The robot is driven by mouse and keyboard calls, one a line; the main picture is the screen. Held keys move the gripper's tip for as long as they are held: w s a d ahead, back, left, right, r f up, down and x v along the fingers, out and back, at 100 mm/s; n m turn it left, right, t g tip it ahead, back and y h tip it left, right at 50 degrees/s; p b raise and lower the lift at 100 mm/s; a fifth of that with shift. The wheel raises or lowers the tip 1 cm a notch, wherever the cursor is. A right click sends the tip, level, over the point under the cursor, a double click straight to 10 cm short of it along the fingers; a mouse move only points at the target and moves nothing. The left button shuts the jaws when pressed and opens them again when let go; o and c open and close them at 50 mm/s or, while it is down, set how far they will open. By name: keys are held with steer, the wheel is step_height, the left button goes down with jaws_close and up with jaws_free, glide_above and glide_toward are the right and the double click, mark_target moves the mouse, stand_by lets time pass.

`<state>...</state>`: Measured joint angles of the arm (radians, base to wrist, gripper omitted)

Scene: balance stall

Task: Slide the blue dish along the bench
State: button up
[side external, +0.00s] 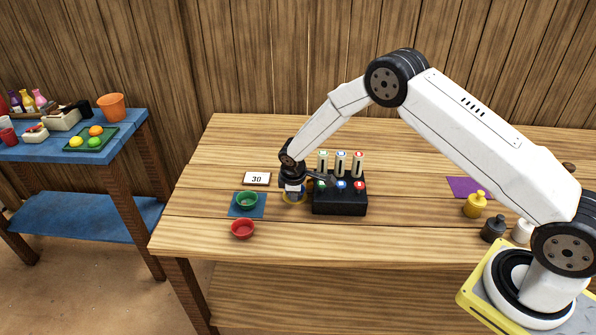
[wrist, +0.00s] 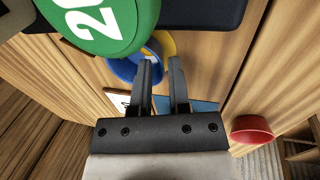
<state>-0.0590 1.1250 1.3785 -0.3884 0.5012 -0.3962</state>
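The blue dish (wrist: 122,69) shows in the wrist view beside my left finger, partly hidden by a large green disc marked 20. A yellow ring (wrist: 167,43) lies right by the dish; it also shows in the side view (side external: 287,199), low beneath my gripper. In the side view my gripper (side external: 295,195) points down at the bench (side external: 400,150), left of the black block, and mostly hides the blue dish. In the wrist view my gripper's fingers (wrist: 162,64) are apart, with nothing seen between them. Whether the left finger touches the dish cannot be told.
A black block (side external: 340,207) with several pale posts and coloured buttons stands close right of my gripper. A green dish (side external: 247,200) sits on a blue mat (side external: 236,211); a red dish (side external: 243,229) stands in front. A card marked 30 (side external: 257,178) is behind.

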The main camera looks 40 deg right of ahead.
mark_target(292, 233)
steer(key=shift+d+f, duration=0.1)
steer(key=shift+f, duration=0.45)
jaws_close()
steer(key=shift+s, duration=0.1)
steer(key=shift+s+a, duration=4.1)
steer(key=shift+a, duration=0.15)
